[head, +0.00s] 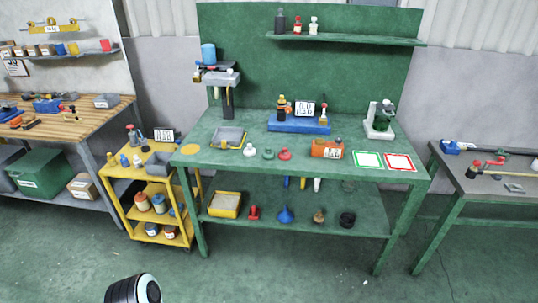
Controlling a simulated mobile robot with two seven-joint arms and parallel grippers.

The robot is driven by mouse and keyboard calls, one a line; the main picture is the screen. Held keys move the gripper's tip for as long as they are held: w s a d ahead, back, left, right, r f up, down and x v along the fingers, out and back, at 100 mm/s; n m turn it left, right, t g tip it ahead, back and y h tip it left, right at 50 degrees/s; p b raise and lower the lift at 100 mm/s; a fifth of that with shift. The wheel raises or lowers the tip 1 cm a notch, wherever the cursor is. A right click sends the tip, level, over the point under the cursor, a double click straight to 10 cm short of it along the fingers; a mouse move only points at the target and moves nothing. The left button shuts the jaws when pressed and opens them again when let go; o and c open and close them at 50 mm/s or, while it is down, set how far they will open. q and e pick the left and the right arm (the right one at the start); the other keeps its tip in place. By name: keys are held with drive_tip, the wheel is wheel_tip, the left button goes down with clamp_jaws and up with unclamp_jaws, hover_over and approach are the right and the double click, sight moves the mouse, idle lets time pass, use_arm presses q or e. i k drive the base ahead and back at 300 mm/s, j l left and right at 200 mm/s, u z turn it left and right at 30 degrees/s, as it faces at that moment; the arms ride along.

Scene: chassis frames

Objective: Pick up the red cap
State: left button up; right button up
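A small red cap (284,154) sits on the green workbench (225,163), near its front edge and about mid-width. It is the rightmost of a row of three small similar pieces. A green one (268,153) is just left of it and a white one (250,150) is further left. The red cap stands apart from them, with nothing over it. Neither of my grippers shows in the head view.
An orange bin (327,149) stands right of the red cap, and a grey tray (229,138) stands left of the row. A blue rack (298,123) is behind. A yellow cart (117,200) stands left of the bench. Open floor lies in front.

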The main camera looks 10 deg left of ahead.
sight(285, 156)
drive_tip(key=l+u, duration=0.1)
drive_tip(key=u, duration=0.3)
drive_tip(key=i+l+u, duration=0.1)
drive_tip(key=u, duration=0.25)
drive_tip(key=l+u, duration=0.1)
drive_tip(key=u, duration=0.3)
drive_tip(key=i+l+u, duration=0.1)
drive_tip(key=u, duration=0.3)
drive_tip(key=l+u, duration=0.3)
drive_tip(key=l, duration=0.25)
drive_tip(key=l+u, duration=0.3)
drive_tip(key=l, duration=0.25)
drive_tip(key=k, duration=0.05)
